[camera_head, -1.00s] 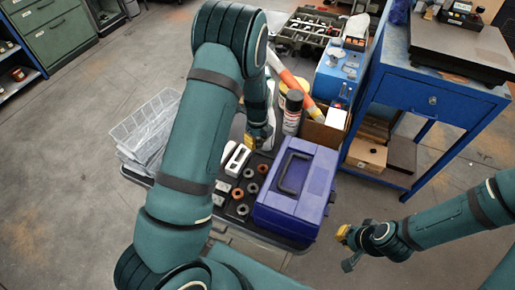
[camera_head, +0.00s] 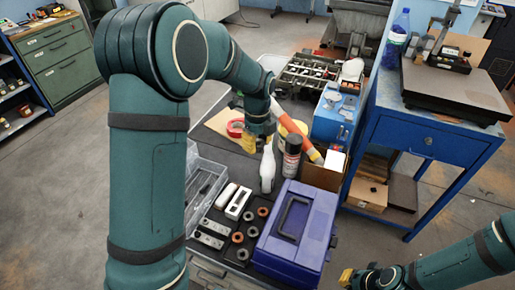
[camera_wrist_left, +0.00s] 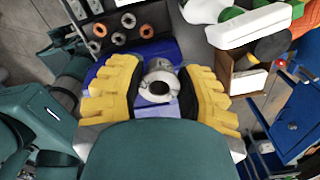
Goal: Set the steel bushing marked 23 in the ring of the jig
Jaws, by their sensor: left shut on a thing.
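My left gripper (camera_head: 258,138) is raised over the bench beside the white bottle. In the left wrist view, the yellow fingers of this gripper (camera_wrist_left: 160,92) are shut on a grey steel bushing (camera_wrist_left: 160,82), whose open bore faces the camera. Its marking is not legible. Several other bushings, copper-coloured and grey, lie on the black tray; one copper-coloured bushing (camera_head: 238,237) is near its middle. I cannot pick out the jig's ring for certain. My right gripper (camera_head: 358,278) is low at the bottom edge, away from the bench and partly cut off.
A blue-purple toolbox (camera_head: 295,240) stands right of the bushings. A white bottle (camera_head: 268,168), a spray can (camera_head: 291,158) and a cardboard box (camera_head: 322,176) stand behind it. A clear bin (camera_head: 205,180) is at left. A red ring-shaped item (camera_head: 235,128) lies on brown sheet near my left gripper.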

